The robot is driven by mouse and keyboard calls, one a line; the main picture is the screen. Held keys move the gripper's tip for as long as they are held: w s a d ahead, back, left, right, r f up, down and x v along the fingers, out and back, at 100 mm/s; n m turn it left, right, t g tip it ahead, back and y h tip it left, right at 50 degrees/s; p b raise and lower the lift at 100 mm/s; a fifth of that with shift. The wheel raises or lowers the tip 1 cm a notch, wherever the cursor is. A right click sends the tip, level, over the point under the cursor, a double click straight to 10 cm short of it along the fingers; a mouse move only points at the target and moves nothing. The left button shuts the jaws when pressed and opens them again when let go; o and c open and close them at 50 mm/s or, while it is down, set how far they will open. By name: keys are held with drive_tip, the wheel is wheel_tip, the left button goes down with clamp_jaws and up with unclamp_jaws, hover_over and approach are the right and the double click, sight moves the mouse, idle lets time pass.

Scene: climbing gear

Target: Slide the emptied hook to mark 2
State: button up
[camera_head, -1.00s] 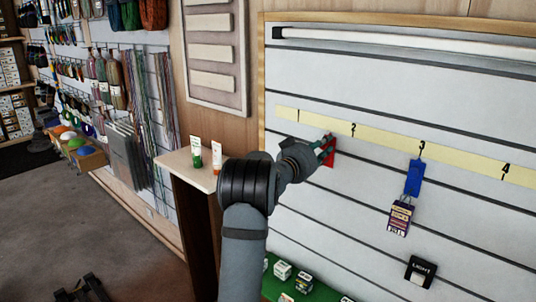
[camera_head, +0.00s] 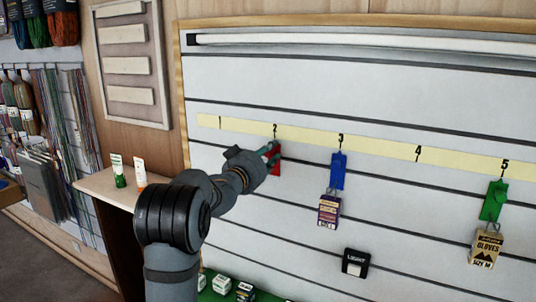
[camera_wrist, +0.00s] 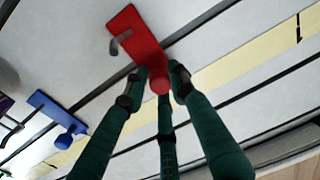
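The red hook (camera_head: 276,161) sits on the slatted wall just below mark 2 (camera_head: 275,130) on the yellow strip, its body roughly under the numeral. No package hangs from it. My gripper (camera_head: 270,154) is at the hook and partly covers it in the head view. In the wrist view, the green fingers (camera_wrist: 161,80) close around the round knob of the red hook (camera_wrist: 136,36); the exact finger contact is partly hidden. The yellow strip (camera_head: 310,140) carries marks 1 to 5.
A blue hook (camera_head: 338,171) with a purple-and-cream box (camera_head: 328,210) hangs under mark 3. A green hook (camera_head: 494,200) with a gloves package (camera_head: 486,248) hangs near mark 5. A black package (camera_head: 355,262) is lower on the wall. The strip under mark 4 is clear.

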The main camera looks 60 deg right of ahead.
drive_tip(key=shift+o, duration=1.3)
drive_tip(key=shift+f, duration=0.1)
drive_tip(key=shift+w+a, duration=0.1)
drive_tip(key=shift+a, duration=0.4)
drive_tip(key=a, duration=1.1)
drive_tip(key=shift+s, duration=0.25)
drive_tip(key=shift+d, duration=0.15)
drive_tip(key=d, duration=1.1)
drive_tip(key=shift+w+d, duration=0.2)
drive_tip(key=shift+d, duration=0.15)
drive_tip(key=shift+w, duration=0.45)
